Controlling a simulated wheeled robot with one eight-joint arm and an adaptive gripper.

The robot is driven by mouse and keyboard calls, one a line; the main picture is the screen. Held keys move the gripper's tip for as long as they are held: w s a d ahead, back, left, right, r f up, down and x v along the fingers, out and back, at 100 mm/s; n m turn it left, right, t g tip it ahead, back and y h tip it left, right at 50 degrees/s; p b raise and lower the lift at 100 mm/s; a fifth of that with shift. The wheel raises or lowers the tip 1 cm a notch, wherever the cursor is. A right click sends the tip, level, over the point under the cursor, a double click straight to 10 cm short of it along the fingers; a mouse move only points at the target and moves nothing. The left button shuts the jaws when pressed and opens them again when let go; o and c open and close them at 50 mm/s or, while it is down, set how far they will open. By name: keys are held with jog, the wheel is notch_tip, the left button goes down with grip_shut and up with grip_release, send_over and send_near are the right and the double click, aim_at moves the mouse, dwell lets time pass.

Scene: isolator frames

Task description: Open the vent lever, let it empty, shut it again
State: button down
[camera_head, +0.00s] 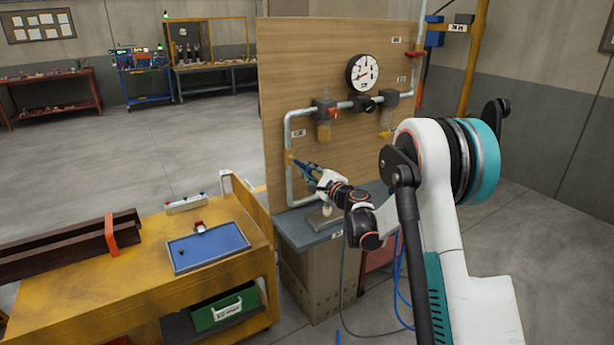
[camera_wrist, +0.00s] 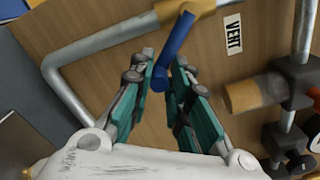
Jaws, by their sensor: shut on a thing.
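The blue vent lever (camera_wrist: 178,40) shows in the wrist view, joined to a brass valve body (camera_wrist: 204,8) on the grey pipe next to a VENT label (camera_wrist: 233,34). My gripper (camera_wrist: 163,80) is shut on the lever's free end, its teal fingers on either side of it. In the head view my gripper (camera_head: 308,168) is at the brass vent valve (camera_head: 289,158) on the left pipe of the wooden panel (camera_head: 330,45). There the fingers partly hide the lever, and its exact angle is hard to tell.
A round gauge (camera_head: 362,73) is mounted high on the panel; its reading is too small to tell. Two dark fittings with amber bowls sit on the pipe. A grey bench top (camera_head: 297,232) lies below. A yellow cart (camera_head: 100,290) with a blue tray (camera_head: 208,246) stands left.

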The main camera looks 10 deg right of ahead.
jog(key=shift+w+d+r+n+p, duration=0.1)
jog(key=shift+d+r+n+p, duration=0.15)
jog(key=shift+r+n, duration=0.85)
jog(key=shift+w+d+r+n+p, duration=0.15)
jog(key=shift+r+n+p, duration=0.15)
jog(key=shift+n, duration=1.55)
jog(key=shift+s+d+r+n+p, duration=0.1)
jog(key=shift+d+r+n+p, duration=0.1)
jog(key=shift+r+n, duration=0.9)
jog(key=shift+f+n, duration=0.35)
jog(key=shift+n, duration=0.1)
jog(key=c, duration=1.6)
grip_release()
jog(key=shift+a, duration=0.1)
jog(key=shift+o, duration=0.2)
jog(key=shift+r, duration=0.1)
jog(key=shift+w, duration=0.1)
jog(key=shift+d, duration=0.2)
jog(key=v, duration=1.2)
